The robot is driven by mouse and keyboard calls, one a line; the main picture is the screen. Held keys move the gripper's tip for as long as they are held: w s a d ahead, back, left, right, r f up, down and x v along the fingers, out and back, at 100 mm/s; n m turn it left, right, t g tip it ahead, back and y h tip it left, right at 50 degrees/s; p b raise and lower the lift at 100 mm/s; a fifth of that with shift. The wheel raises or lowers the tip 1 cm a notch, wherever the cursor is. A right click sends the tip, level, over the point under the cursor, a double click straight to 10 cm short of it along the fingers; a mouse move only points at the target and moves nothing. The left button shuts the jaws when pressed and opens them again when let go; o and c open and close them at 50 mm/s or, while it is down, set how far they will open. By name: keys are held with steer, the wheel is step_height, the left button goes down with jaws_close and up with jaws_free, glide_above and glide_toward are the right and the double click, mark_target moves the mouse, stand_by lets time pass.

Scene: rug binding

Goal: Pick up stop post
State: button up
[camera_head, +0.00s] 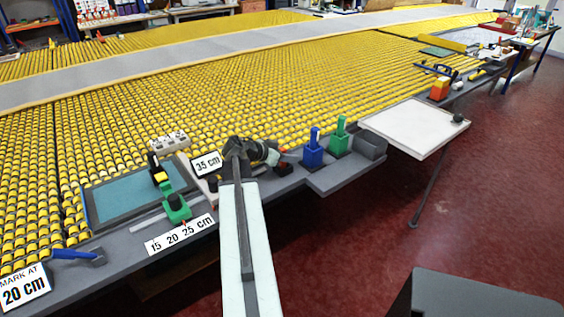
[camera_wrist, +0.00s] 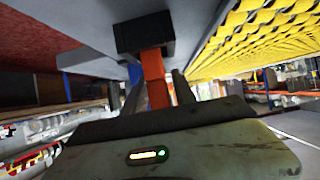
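An orange post in a black block is the likeliest stop post (camera_wrist: 153,70). In the wrist view its black block is at the top and the orange part runs down between my fingers. In the head view a small black block with an orange-red part (camera_head: 284,168) stands on the grey ledge, just right of my gripper (camera_head: 266,154). In the wrist view my gripper (camera_wrist: 158,88) is open, with a dark finger on each side of the post. Contact with the post cannot be made out. My arm hides part of the ledge.
A blue block (camera_head: 313,154) and a green block (camera_head: 339,140) with upright handles stand to the right, beside a grey bin (camera_head: 369,148). A white board (camera_head: 410,127) lies farther right. Yellow rollers (camera_head: 110,140) fill the table behind.

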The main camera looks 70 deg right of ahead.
jaws_close()
steer(key=shift+r, duration=0.1)
step_height(320, 180, up, 10)
steer(key=p, duration=1)
